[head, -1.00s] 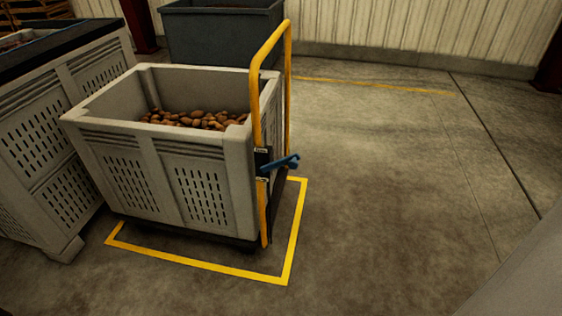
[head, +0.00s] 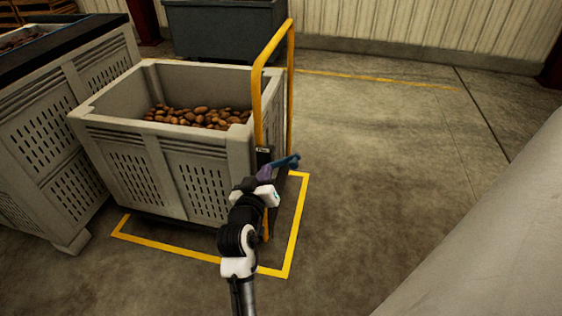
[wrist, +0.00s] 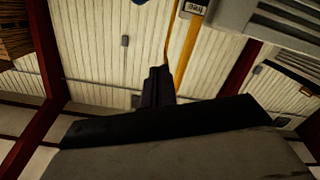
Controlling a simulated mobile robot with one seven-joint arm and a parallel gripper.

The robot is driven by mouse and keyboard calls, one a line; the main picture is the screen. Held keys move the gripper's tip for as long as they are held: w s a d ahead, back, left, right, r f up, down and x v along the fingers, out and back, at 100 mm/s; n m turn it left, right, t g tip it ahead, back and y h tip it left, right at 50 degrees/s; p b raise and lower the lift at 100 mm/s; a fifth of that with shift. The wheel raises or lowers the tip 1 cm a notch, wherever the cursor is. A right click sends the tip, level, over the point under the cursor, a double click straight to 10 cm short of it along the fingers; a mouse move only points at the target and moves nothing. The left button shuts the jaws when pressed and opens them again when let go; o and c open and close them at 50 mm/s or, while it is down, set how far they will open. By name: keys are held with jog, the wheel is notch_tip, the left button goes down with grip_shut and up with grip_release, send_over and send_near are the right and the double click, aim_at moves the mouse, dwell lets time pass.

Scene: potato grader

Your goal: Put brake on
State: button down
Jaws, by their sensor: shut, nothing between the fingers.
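The blue brake lever (head: 288,161) sits on a dark bracket on the cart's yellow handle frame (head: 290,70) and points right, tilted slightly up. My gripper (head: 264,173) is shut and empty, its fingertips just in front of and below the lever's left end. The gripper covers part of the bracket, and I cannot tell whether it touches the lever. In the wrist view the dark fingers (wrist: 156,84) are together, with the yellow post (wrist: 184,50) beside them. A label plate (wrist: 195,7) is at the top, and a small blue patch (wrist: 138,2) at the top edge may be the lever.
A grey bin of potatoes (head: 160,150) stands on the cart inside a yellow floor outline (head: 190,260). Another slatted bin (head: 45,140) is close at left, and a dark bin (head: 225,30) stands behind.

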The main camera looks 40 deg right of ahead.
jog(key=shift+s+d+f+g, duration=0.3)
jog(key=shift+s+d+f, duration=0.2)
jog(key=shift+s+d, duration=0.15)
jog(key=w+d+f+p, duration=0.2)
jog(key=w+d+f, duration=0.2)
jog(key=d, duration=0.5)
jog(key=shift+w+d+f+p, duration=0.15)
jog(key=shift+w+f+p, duration=0.15)
jog(key=shift+w, duration=0.35)
